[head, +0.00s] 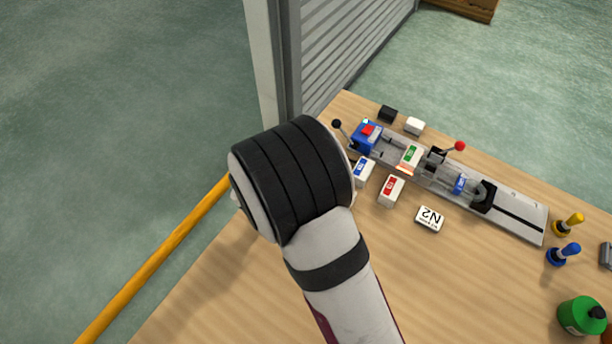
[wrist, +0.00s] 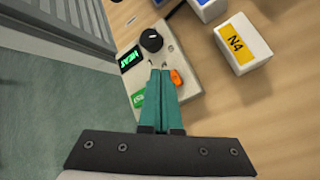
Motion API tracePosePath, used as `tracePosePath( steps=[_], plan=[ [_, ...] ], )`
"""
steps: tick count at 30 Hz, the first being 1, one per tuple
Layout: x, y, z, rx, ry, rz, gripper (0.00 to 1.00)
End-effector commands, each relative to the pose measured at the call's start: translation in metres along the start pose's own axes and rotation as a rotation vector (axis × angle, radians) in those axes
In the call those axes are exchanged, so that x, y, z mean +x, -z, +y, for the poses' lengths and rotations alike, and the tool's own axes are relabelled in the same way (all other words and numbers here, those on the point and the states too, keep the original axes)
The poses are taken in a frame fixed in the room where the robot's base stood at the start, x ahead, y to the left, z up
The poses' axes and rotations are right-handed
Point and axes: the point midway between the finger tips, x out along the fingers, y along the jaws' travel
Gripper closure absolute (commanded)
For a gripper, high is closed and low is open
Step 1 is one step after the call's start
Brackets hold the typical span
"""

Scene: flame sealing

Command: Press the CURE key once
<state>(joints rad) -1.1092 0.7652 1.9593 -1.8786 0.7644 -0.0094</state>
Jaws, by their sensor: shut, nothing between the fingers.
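A light grey control box (wrist: 191,94) sits on the wooden table in the wrist view. It has a black knob (wrist: 151,40), a dark display with green characters (wrist: 131,60), an orange control (wrist: 176,78) and a green marked patch (wrist: 138,98). I cannot read which of these is the CURE key. My gripper (wrist: 160,71), with teal fingers, is shut and empty. Its tips appear over the box, between the knob and the orange control; I cannot tell whether they touch it. In the head view my own arm hides the gripper and the box.
A white block with a yellow N4 label (wrist: 240,44) lies right of the box. A grey louvred cabinet (head: 340,45) rises behind.

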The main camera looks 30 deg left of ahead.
Motion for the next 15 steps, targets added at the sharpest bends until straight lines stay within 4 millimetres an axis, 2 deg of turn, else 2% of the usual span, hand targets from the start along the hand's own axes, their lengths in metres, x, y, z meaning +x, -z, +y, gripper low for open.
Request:
tracePosePath(
  steps=[10, 15],
  plan=[
    [-0.003, -0.002, 0.002, 0.001, 0.0, 0.0, 1.0],
    [-0.013, -0.01, 0.01, 0.001, -0.002, 0.0, 1.0]
  ],
)
